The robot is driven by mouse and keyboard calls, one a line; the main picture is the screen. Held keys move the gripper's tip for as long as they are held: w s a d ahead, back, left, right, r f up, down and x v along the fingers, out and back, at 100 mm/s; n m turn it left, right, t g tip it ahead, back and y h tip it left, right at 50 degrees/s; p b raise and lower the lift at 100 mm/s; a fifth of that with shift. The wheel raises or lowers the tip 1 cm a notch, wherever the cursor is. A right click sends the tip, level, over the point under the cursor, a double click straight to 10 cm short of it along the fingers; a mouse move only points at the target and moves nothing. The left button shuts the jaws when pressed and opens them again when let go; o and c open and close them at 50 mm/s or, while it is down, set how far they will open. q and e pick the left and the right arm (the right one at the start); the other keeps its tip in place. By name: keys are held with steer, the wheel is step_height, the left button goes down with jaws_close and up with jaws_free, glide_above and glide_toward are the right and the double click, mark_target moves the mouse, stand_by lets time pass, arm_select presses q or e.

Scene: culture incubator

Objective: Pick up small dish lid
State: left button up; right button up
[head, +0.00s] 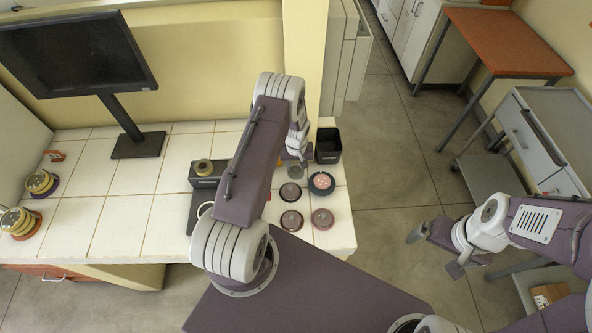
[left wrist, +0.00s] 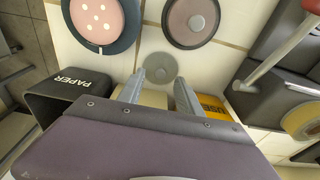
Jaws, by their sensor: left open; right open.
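A small grey disc with a raised centre dot, which looks like the small dish lid (left wrist: 161,66), lies on the white tiled bench. In the left wrist view it sits just beyond and between the fingertips of my left gripper (left wrist: 161,80), which is open and empty. In the head view my left gripper (head: 298,160) is over the bench's right end, partly hidden by my arm. My right gripper (head: 436,252) is open and empty over the floor, away from the bench.
A dark-rimmed dish with a spotted pink disc (head: 321,183) and several brownish round dishes (head: 291,220) lie close by. A black bin marked PAPER (left wrist: 75,92) and a yellow box (left wrist: 211,105) flank the gripper. A dark device (head: 203,182) stands left; a monitor (head: 80,55) stands further left.

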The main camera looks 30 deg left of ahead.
mark_target(296, 171)
arm_select(q)
step_height(296, 171, down, 2)
steer(key=shift+w+a+f, duration=0.1)
steer(key=shift+f, duration=0.05)
steer(key=shift+w+f, duration=0.1)
steer(key=shift+f, duration=0.2)
steer(key=shift+r, duration=0.1)
jaws_close()
arm_select(e)
steer(key=shift+r, duration=0.5)
